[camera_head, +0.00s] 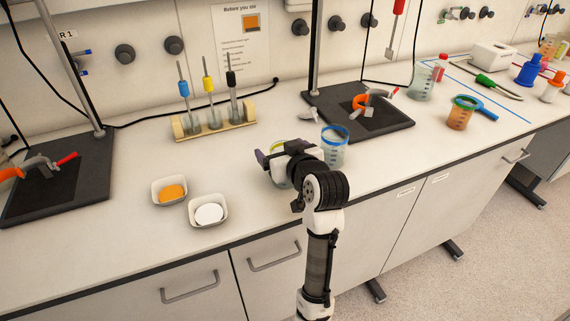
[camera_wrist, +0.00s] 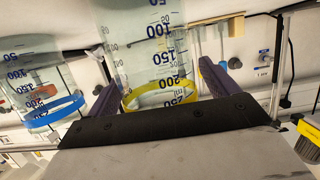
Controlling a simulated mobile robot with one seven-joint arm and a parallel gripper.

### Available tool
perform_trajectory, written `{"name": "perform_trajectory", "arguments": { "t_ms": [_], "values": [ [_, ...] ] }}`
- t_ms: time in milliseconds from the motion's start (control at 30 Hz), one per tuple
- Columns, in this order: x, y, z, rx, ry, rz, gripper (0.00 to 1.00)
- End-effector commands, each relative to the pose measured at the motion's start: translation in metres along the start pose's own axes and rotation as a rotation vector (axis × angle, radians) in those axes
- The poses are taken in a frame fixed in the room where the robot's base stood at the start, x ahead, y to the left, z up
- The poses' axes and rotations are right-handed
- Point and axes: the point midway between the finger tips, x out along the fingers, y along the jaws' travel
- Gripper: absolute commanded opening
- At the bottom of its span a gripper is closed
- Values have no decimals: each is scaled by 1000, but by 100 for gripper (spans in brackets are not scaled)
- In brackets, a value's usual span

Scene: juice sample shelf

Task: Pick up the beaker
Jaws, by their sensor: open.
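A clear glass beaker with a yellow band (camera_wrist: 160,95) stands between the purple fingers of my gripper (camera_wrist: 158,84) in the wrist view. In the head view only its rim (camera_head: 277,147) and a bit of its side show behind my gripper (camera_head: 266,162). The fingers are open, one on each side of the glass; I cannot tell whether either touches it. A second beaker with a blue band (camera_head: 334,150) stands just right of my gripper on the bench. This beaker also shows at the left of the wrist view (camera_wrist: 40,88).
Two white dishes, one with orange contents (camera_head: 170,191) and one with white contents (camera_head: 208,211), sit left of my gripper. A wooden rack (camera_head: 215,131) with pipettes stands behind. A dark stand base (camera_head: 388,122) lies to the right. The bench front between is clear.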

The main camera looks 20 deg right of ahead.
Motion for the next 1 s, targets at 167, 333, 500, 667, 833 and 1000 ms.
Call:
{"name": "perform_trajectory", "arguments": {
  "t_ms": [167,333,500,667,833,1000],
  "values": [
    [0,0,0,0,0,0,76],
    [-1,0,0,0,0,0,54],
    [-1,0,0,0,0,0,31],
    [-1,0,-1,-1,2,0,24],
    [-1,0,-2,-1,2,0,24],
    [-2,0,-6,-2,2,0,24]
  ]
}}
